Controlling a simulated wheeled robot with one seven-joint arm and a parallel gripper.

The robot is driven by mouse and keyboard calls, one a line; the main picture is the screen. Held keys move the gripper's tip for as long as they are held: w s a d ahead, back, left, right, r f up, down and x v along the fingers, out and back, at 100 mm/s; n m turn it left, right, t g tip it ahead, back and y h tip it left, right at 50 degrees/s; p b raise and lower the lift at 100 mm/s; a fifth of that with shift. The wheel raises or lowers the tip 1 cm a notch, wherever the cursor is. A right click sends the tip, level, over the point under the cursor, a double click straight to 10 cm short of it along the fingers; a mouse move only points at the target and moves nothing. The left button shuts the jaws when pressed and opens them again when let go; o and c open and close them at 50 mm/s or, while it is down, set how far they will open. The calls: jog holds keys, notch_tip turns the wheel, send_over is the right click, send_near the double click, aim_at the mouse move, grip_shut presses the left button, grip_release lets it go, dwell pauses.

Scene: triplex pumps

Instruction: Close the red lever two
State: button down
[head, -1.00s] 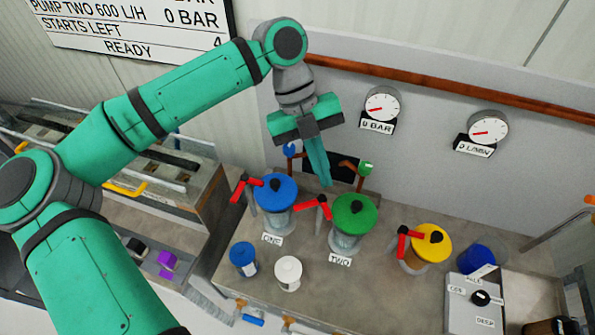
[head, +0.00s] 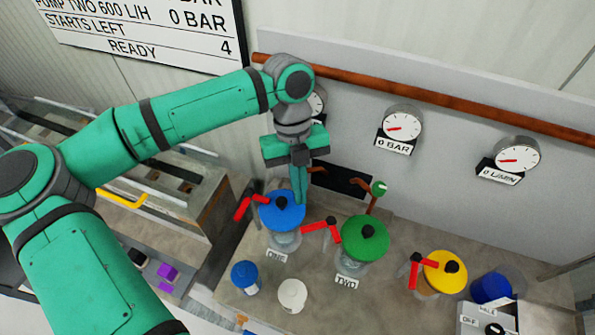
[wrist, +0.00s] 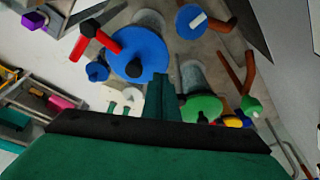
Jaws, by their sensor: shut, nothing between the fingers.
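Red lever two (head: 318,226) sits on the left side of the green-lidded pump (head: 364,238), which carries the label TWO (head: 346,282). Its handle points left, toward the blue-lidded pump (head: 280,212) labelled ONE. My gripper (head: 301,199) is shut and empty, pointing down in front of the right part of the blue lid in the head view, up and left of lever two. I cannot tell its height. In the wrist view my fingers (wrist: 164,92) show between the blue lid (wrist: 138,54) and the green lid (wrist: 203,108). Lever two cannot be made out there.
Red lever one (head: 249,206) is left of the blue lid. A yellow-lidded pump (head: 444,273) with a red lever stands at right. A blue pot (head: 245,275) and a white pot (head: 292,294) stand in front. A pipe with a green knob (head: 378,188) rises behind pump two.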

jog(key=shift+s+d+f, duration=0.2)
jog(key=shift+s+f, duration=0.05)
jog(key=shift+s, duration=0.4)
jog(key=shift+s+d+f, duration=0.2)
jog(key=shift+s+d, duration=0.05)
jog(key=shift+s, duration=0.4)
jog(key=shift+s+d+f, duration=0.2)
jog(key=shift+s+f, duration=0.05)
jog(key=shift+s, duration=0.4)
jog(key=shift+w+d, duration=0.1)
